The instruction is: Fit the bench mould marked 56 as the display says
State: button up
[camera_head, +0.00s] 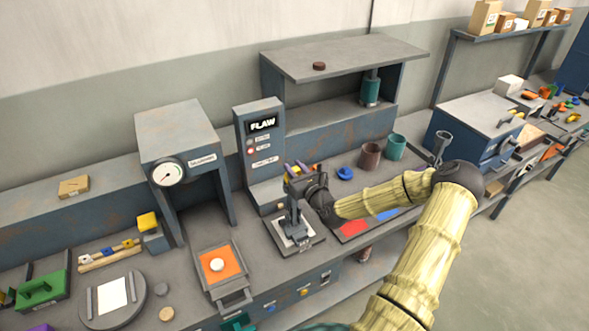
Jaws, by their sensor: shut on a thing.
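The display (262,124) on the grey-blue cabinet reads "FLAW", with small lights and labels below it. My gripper (294,184) is in front of this cabinet, above a small upright dark fixture on a pale plate (283,233). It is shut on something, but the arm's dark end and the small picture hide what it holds. Purple and yellow parts show at the gripper. I cannot read a mark 56 anywhere. A tray with an orange base (213,251) and a round white piece (217,265) stands left of the plate.
A gauge housing (178,135) stands left of the display cabinet. Brown (369,156) and teal (396,147) cups and a blue knob-like piece (345,173) stand right of my gripper. A round plate (135,312) and a green box (38,294) are at left.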

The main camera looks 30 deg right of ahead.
jog(key=shift+w, duration=0.2)
jog(key=shift+s+d, duration=0.1)
jog(key=shift+s, duration=0.1)
jog(key=shift+w+a, duration=0.1)
jog(key=shift+a, duration=0.6)
jog(key=shift+a, duration=0.15)
jog(key=shift+w, duration=0.25)
